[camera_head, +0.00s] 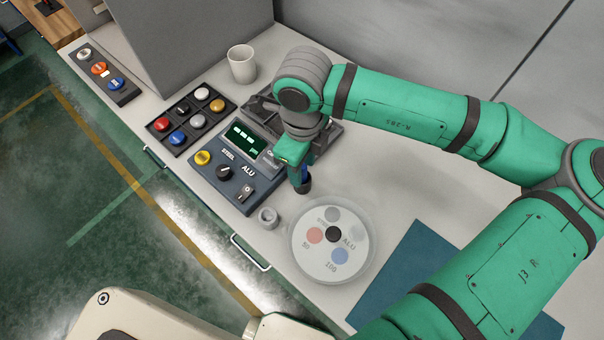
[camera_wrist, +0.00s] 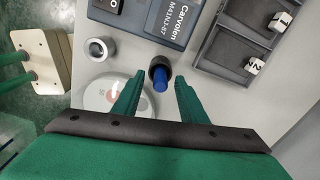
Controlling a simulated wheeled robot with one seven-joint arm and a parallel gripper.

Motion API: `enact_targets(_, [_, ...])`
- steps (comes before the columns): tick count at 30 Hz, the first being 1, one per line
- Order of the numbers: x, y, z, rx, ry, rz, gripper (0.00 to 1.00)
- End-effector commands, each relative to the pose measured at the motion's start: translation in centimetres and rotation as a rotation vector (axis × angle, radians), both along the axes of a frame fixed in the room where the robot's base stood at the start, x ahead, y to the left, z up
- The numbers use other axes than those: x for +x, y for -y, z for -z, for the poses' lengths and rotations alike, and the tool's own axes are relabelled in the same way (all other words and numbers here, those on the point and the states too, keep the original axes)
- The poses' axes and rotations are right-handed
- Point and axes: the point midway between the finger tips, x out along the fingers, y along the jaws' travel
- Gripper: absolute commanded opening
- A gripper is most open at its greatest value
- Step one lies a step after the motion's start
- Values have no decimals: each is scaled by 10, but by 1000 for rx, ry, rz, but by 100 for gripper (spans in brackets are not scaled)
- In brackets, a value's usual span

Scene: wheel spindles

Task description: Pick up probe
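The probe (camera_wrist: 160,82), which I take to be the upright piece with a blue body and a black round end, shows in the wrist view between my fingers. My gripper (camera_wrist: 160,92) is open, with one green finger on each side of it and a visible gap to each. In the head view my gripper (camera_head: 294,163) points down beside the blue-grey meter (camera_head: 240,178), and the black end of the probe (camera_head: 304,186) shows just below it. The fingers partly hide the probe there.
A round disc with coloured spots (camera_head: 311,268) and a grey ring (camera_head: 268,218) lie close by on the bench. A dark tray (camera_head: 328,140) with numbered blocks in the wrist view is behind my wrist. A button tray (camera_head: 180,137), white cup (camera_head: 242,64) and blue mat (camera_head: 400,267) stand farther off.

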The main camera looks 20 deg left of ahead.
Motion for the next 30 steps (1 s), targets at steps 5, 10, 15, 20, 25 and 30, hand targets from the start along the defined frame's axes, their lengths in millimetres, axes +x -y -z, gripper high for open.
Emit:
enact_targets(5, [0,0,0,0,0,0,39])
enact_targets(10, [0,0,0,0,0,0,0])
enact_targets(15, [0,-1,0,0,0,-1,0])
enact_targets(20, [1,3,-3,0,1,7,0])
enact_targets(25, [2,4,-22,-1,4,10,0])
enact_targets(30, [2,1,-55,-2,5,3,0])
